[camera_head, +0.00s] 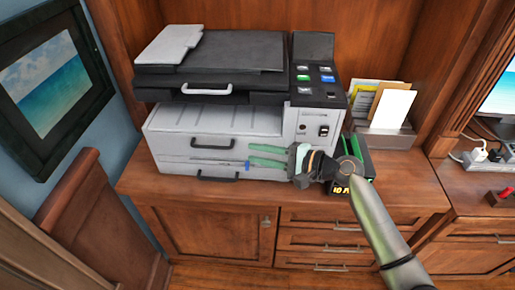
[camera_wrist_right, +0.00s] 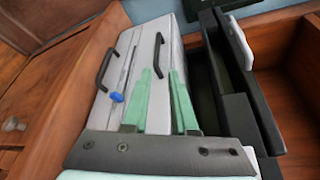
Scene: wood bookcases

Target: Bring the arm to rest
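My right arm (camera_head: 378,215) comes in from the lower right of the head view and reaches to the left. My right gripper (camera_head: 250,156) has pale green fingers and is in front of the lower front of the grey and black printer (camera_head: 225,122). In the right wrist view my right gripper (camera_wrist_right: 160,85) shows its two fingers apart, with nothing held between them. The printer's drawer fronts (camera_wrist_right: 148,45) lie beyond the fingers; whether they touch cannot be told. My left gripper is in neither view.
A small blue piece (camera_head: 247,167) shows by the fingertips. A dark box (camera_head: 362,157) with green edges is partly hidden behind my wrist. A paper holder (camera_head: 385,138) stands right of the printer on the wooden cabinet (camera_head: 190,205). A chair (camera_head: 95,225) is at left.

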